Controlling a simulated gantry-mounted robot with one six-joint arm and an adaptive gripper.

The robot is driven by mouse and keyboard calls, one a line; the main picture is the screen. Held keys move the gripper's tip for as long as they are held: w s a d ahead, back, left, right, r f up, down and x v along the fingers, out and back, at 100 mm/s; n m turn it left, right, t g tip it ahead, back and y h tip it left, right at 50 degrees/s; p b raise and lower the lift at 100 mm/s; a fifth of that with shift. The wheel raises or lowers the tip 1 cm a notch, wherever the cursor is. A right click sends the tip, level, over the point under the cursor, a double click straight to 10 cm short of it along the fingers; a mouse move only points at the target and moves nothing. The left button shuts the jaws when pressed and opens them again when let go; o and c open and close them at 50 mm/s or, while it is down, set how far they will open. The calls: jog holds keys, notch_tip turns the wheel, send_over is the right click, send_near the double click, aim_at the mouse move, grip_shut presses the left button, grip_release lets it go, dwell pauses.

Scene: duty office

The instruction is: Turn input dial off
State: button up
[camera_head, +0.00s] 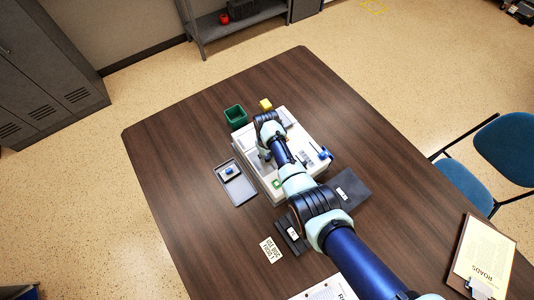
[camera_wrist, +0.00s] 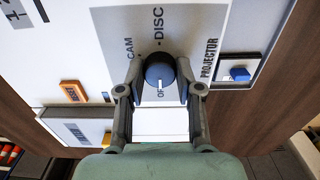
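My gripper (camera_wrist: 160,78) has one finger on each side of the dial, with narrow gaps seeming to show. I cannot tell whether the pads touch it. In the head view my arm hides the dial.
On the table (camera_head: 180,150) stand a green bin (camera_head: 236,116), a yellow block (camera_head: 265,105) and a grey tray (camera_head: 240,194). The table's left side is clear.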

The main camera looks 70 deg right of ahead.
aim_at(267, 156)
jog(key=o, duration=0.4)
notch_tip(267, 156, up, 12)
jog(key=shift+r, duration=0.1)
dwell(0.7)
